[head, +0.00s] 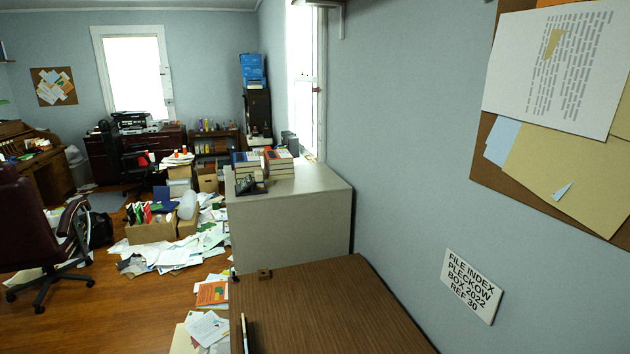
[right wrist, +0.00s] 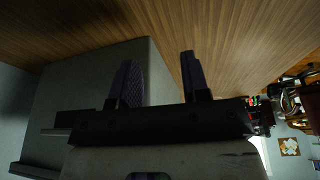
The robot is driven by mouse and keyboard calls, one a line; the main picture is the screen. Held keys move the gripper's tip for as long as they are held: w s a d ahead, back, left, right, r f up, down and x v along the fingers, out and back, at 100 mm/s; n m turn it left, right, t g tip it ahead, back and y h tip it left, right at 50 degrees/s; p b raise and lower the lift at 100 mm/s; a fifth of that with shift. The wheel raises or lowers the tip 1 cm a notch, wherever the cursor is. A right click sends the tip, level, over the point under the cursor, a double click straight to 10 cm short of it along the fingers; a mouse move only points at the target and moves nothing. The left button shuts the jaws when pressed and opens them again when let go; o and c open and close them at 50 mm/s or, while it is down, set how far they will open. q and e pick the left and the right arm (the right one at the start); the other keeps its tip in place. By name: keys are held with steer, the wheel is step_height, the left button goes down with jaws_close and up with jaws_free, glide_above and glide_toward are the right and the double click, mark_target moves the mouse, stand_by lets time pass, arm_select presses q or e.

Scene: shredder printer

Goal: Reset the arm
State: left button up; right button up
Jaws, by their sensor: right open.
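My right gripper (right wrist: 160,82) shows in the right wrist view with its two dark fingers spread apart. It is open and nothing is between the fingers. A wood-grain surface (right wrist: 225,30) lies beyond the fingertips, and a grey cabinet side (right wrist: 70,90) is to the left. Neither of my grippers shows in the head view, and my left gripper is in no view.
In the head view a brown wooden desk top (head: 330,315) is in front, with a grey cabinet (head: 300,205) behind it bearing stacked books (head: 279,162). Papers (head: 180,253) litter the floor at left, near an office chair (head: 35,225). A wall (head: 400,130) closes the right.

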arm_select(q)
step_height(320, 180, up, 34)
steer(key=p, duration=3.3)
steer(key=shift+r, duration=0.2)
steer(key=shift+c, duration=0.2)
